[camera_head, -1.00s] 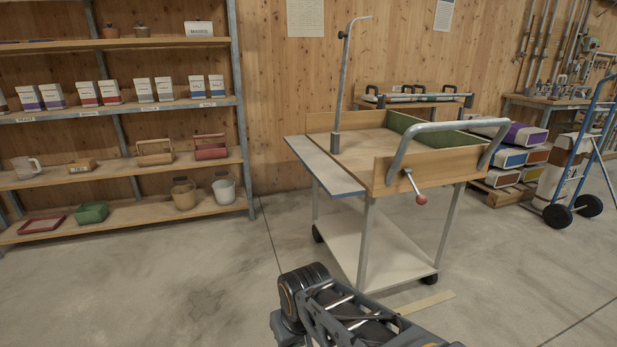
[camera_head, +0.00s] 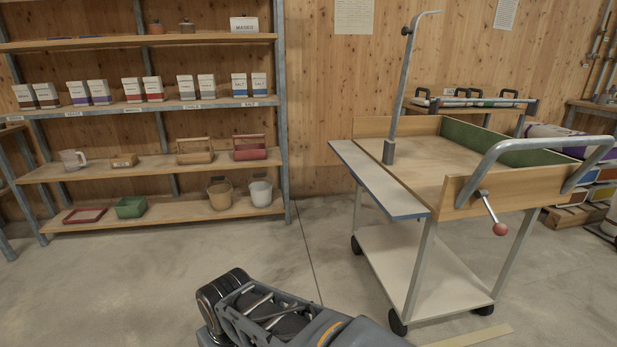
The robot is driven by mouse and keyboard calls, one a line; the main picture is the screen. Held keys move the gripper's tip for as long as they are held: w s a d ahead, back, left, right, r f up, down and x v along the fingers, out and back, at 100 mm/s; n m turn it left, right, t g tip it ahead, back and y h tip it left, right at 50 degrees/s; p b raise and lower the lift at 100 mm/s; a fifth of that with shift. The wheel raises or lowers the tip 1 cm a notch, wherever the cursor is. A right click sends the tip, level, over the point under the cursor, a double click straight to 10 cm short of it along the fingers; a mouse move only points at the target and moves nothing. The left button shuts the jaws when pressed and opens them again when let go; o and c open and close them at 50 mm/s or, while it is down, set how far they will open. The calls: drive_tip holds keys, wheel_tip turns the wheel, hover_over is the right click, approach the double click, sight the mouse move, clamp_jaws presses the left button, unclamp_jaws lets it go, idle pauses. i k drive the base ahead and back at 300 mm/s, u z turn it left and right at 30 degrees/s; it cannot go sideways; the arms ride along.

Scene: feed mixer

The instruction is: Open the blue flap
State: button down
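The blue-edged flap (camera_head: 382,180) is a pale grey panel along the left side of a wooden-topped cart (camera_head: 455,160). It sticks out to the left from the cart top and looks roughly level, though its exact tilt is hard to tell. A lever with a red knob (camera_head: 499,229) is on the cart's front board. A grey upright post (camera_head: 392,120) with a bent top stands beside the flap's inner edge. My arm shows at the bottom of the view, apart from the cart. My gripper is not in view.
A shelf rack (camera_head: 282,110) with boxes, baskets and buckets stands at the left against the wooden wall. The cart has a grey push handle (camera_head: 540,148) and a white lower shelf (camera_head: 420,270). The concrete floor (camera_head: 150,280) between rack and cart is clear.

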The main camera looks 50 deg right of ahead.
sight(397, 203)
drive_tip(key=z, duration=0.3)
drive_tip(key=i, duration=1.2)
drive_tip(key=z, duration=0.75)
